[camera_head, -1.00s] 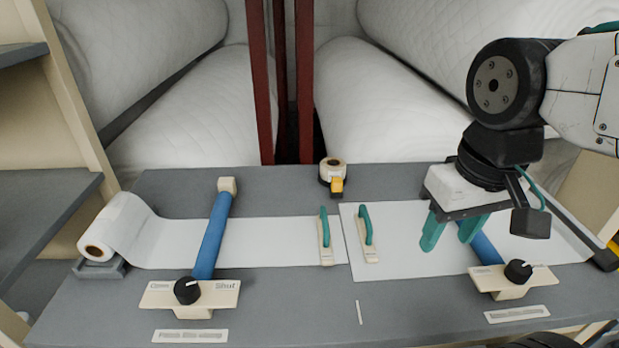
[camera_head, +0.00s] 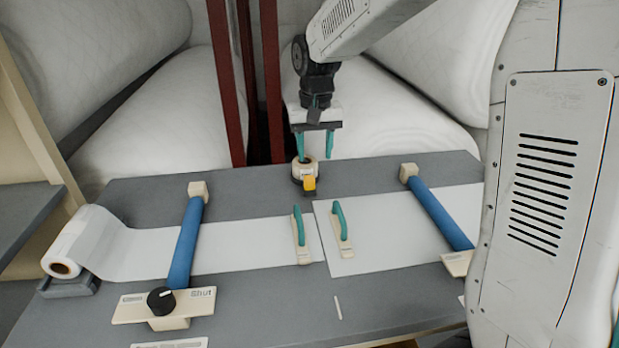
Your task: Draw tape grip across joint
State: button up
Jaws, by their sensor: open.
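The tape roll (camera_head: 305,171) with its yellow grip (camera_head: 309,185) stands at the back middle of the grey bench. My gripper (camera_head: 315,156) is open, its teal fingers pointing down at the tape roll. The left finger overlaps the roll in the picture; whether it touches cannot be told. The joint is a narrow gap between the left white sheet (camera_head: 255,246) and the right white sheet (camera_head: 385,238). A teal-handled block lies on each side of it, a left one (camera_head: 300,238) and a right one (camera_head: 342,230).
A blue bar (camera_head: 186,243) crosses the left sheet, its knob plate (camera_head: 190,304) at the front. Another blue bar (camera_head: 440,213) crosses the right sheet. A white roll (camera_head: 62,255) feeds the left sheet. Red posts (camera_head: 271,75) and large white rolls (camera_head: 400,110) stand behind the bench.

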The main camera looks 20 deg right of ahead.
aim_at(310, 177)
jog(key=shift+w+a+f, duration=0.2)
jog(key=shift+w+f, duration=0.75)
jog(key=shift+w, duration=0.25)
jog(key=shift+w+f, duration=0.15)
jog(key=shift+f, duration=0.15)
notch_tip(310, 177, down, 7)
jog(key=shift+f, duration=0.2)
grip_shut()
